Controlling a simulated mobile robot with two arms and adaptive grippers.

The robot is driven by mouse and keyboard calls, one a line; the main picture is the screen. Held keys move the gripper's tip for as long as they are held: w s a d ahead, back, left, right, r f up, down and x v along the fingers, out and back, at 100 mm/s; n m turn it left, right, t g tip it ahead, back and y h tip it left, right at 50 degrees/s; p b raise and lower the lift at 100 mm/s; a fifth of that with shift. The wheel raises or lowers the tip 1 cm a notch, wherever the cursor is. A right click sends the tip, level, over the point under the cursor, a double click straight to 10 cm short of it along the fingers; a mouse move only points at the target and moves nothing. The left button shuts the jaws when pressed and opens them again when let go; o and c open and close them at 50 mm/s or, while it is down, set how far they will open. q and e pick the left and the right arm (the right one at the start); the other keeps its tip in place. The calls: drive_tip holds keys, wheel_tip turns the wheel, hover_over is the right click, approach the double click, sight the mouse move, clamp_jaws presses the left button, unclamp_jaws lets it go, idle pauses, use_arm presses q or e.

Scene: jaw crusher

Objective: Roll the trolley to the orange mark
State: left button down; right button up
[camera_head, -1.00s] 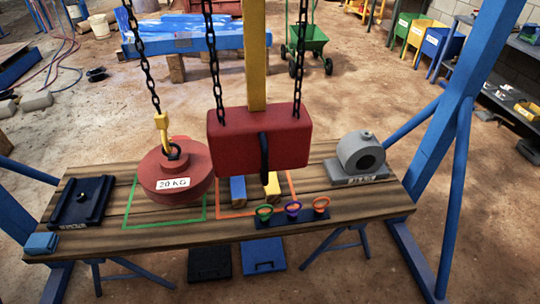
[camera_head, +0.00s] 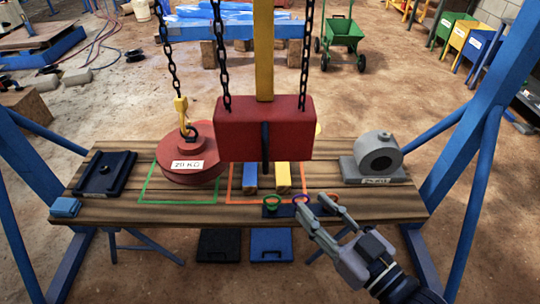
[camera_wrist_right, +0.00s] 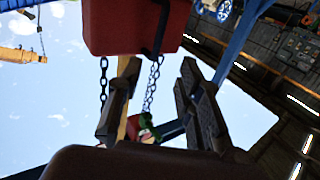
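A red block (camera_head: 264,130) hangs in front of a yellow post or beam (camera_head: 263,50), with dark chains at both sides. I cannot tell for sure that it is the trolley. An orange outline (camera_head: 229,186) lies on the wooden table, partly behind the block. A red 20 KG weight (camera_head: 190,165) is on a yellow hook (camera_head: 181,106) over the green outline (camera_head: 150,182); I cannot tell whether it touches the table. My right gripper (camera_head: 313,203) is open and empty at the table's front edge. The block also shows above its fingers in the right wrist view (camera_wrist_right: 130,25). My left gripper is out of view.
Small green, purple and red rings stand near my right gripper on a dark holder (camera_head: 283,211). Blue (camera_head: 250,176) and yellow (camera_head: 283,178) bars lie in the orange outline. A grey machine part (camera_head: 378,155) sits at right. Blue frame legs (camera_head: 470,125) flank the table (camera_head: 400,205).

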sight(268, 159)
drive_tip(key=p+x, duration=0.3)
drive_tip(key=x, duration=1.2)
drive_tip(key=shift+w+a, duration=0.2)
drive_tip(key=shift+w, duration=0.15)
drive_tip(key=shift+p+x, duration=0.35)
drive_tip(key=shift+x, duration=0.4)
drive_tip(key=shift+c, duration=0.2)
clamp_jaws()
